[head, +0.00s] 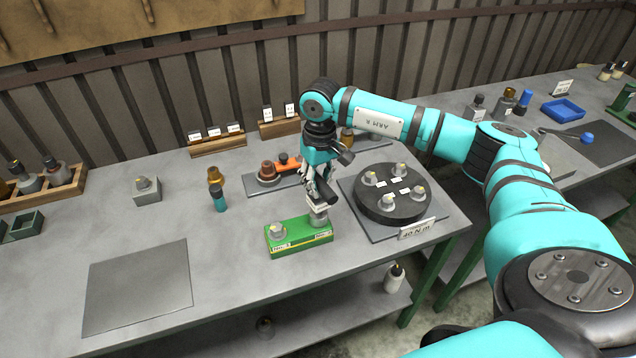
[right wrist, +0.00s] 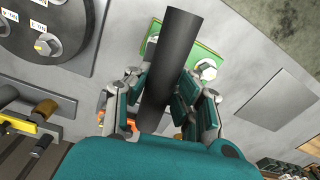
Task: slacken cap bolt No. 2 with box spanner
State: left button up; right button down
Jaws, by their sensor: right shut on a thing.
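A green block (head: 287,243) with labels on its front face lies on the grey table. It carries a bolt (head: 278,231) at its left end, which stands uncovered and also shows in the right wrist view (right wrist: 206,70). My right gripper (head: 318,186) is above the block's right end, shut on a dark cylindrical tool that looks like the box spanner (right wrist: 170,55). The tool's lower end is at the right-hand bolt position; that bolt is largely hidden, and I cannot tell if the tool is seated on it. My left gripper is out of view.
A black round disc (head: 390,207) with several bolts stands close right of the block, behind a torque sign (head: 416,229). An orange-handled tool (head: 287,166) lies behind. A grey mat (head: 138,288) lies clear at front left.

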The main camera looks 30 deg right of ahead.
jog(key=shift+r, duration=0.15)
jog(key=shift+r+p, duration=1.25)
jog(key=shift+r, duration=1.2)
jog(key=shift+f, duration=0.1)
